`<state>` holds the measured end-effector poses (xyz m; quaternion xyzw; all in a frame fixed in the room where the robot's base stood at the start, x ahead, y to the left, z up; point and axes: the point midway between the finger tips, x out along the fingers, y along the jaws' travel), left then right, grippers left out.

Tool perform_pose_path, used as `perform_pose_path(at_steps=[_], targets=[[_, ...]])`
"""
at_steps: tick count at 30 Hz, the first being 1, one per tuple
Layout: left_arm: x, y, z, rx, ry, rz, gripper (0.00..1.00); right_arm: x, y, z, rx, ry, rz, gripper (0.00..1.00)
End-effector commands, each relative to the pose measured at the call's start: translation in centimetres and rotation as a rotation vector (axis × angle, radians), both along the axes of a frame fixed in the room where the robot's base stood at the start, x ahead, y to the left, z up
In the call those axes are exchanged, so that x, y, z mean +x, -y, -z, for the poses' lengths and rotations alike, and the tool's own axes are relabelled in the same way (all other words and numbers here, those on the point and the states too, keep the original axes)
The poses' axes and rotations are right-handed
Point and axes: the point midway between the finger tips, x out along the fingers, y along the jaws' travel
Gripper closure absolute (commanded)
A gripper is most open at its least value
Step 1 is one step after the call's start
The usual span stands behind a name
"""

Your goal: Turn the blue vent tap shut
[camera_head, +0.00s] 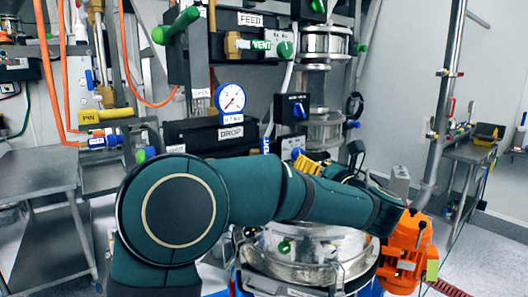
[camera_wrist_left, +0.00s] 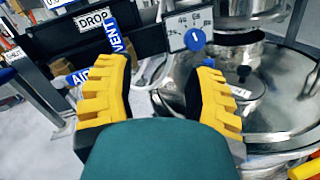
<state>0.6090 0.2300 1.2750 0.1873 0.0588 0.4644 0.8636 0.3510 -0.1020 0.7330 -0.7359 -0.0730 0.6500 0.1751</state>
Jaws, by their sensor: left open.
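The blue vent tap (camera_wrist_left: 114,37), a blue bar lettered VENT, shows in the left wrist view just beyond the tip of the left-hand finger. In the head view a small upright blue handle (camera_head: 265,146) beside the DROP box appears to be the same tap; its letters are too small to read there. My left gripper (camera_wrist_left: 161,66) is open, with its two yellow ribbed fingers wide apart and nothing between them. In the head view its yellow fingers (camera_head: 309,163) are partly behind my left arm. I cannot tell whether a finger touches the tap. My right gripper is out of view.
A blue AIR handle (camera_wrist_left: 80,76) is left of the fingers. A round blue knob (camera_wrist_left: 195,40) sits on a pale plate beyond the right-hand finger. A shiny steel vessel (camera_wrist_left: 285,100) stands close on the right. A green VENT handle (camera_head: 262,44) is higher up.

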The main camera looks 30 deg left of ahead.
Motion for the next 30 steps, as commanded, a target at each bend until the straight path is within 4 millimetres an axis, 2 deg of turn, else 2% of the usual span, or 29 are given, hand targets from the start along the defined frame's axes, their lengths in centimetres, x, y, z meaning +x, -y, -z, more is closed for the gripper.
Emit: perform_pose_path(at_steps=[1,3,8,14,24,30], targets=[[-1.4,-0.4,-1.5,-0.079,0.102,-0.057,0.47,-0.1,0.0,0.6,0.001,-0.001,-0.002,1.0],[-3.0,-0.8,-3.0,-0.162,0.204,-0.12,0.47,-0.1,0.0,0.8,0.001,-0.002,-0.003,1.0],[-4.6,-1.5,-4.3,-0.246,0.306,-0.188,0.47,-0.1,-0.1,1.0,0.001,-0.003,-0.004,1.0],[-3.8,-3.9,-4.4,-0.25,0.312,-0.195,0.47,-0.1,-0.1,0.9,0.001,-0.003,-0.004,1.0],[-1.2,-10.0,-4.3,-0.247,0.31,-0.193,0.47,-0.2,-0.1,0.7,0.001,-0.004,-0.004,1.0],[0.0,-12.7,-4.3,-0.247,0.309,-0.192,0.47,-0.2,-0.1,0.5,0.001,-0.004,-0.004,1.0]])
